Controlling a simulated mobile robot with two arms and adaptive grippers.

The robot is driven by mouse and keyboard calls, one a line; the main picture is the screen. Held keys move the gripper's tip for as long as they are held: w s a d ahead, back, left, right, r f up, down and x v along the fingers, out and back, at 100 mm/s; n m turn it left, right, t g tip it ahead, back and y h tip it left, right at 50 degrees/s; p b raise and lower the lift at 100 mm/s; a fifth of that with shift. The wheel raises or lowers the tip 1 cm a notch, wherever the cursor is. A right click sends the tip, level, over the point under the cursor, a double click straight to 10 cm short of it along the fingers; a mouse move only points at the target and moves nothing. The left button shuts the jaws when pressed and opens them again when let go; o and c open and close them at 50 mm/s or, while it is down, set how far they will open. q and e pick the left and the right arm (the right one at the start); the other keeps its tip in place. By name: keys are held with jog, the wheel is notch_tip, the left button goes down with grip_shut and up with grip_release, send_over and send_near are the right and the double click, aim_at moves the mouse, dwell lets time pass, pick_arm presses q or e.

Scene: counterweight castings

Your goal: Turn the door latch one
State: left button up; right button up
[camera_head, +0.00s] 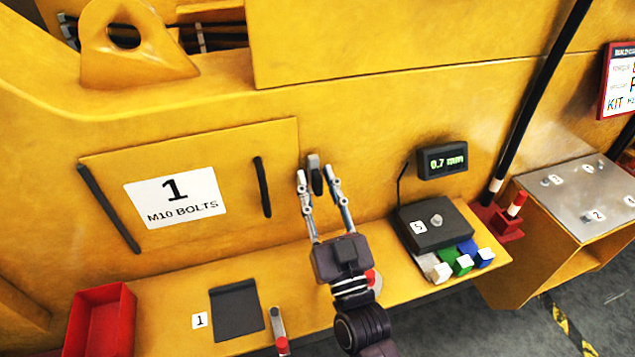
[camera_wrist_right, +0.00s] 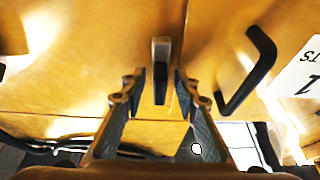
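The yellow door (camera_head: 120,165) with the sign "1 M10 BOLTS" (camera_head: 175,197) is set in the yellow casting and looks shut. Its latch (camera_head: 314,165), a small grey and black lever, is just right of the door and points down. My right gripper (camera_head: 318,180) is open, with one finger on each side of the latch. In the right wrist view the latch (camera_wrist_right: 160,68) stands between the open fingertips (camera_wrist_right: 157,80), with gaps that look clear on both sides. I cannot tell whether a finger touches it. My left gripper is not in view.
Black handles (camera_head: 263,187) are on the door. The yellow shelf below holds a red bin (camera_head: 101,322), a dark pad (camera_head: 236,311), a black box (camera_head: 436,224) and coloured cubes (camera_head: 463,264). A gauge reading 0.7 mm (camera_head: 442,160) is right of the gripper.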

jog(key=shift+s+f, duration=0.1)
jog(key=shift+s, duration=0.05)
jog(key=v, duration=1.1)
jog(key=shift+s, duration=0.35)
jog(key=shift+f, duration=0.15)
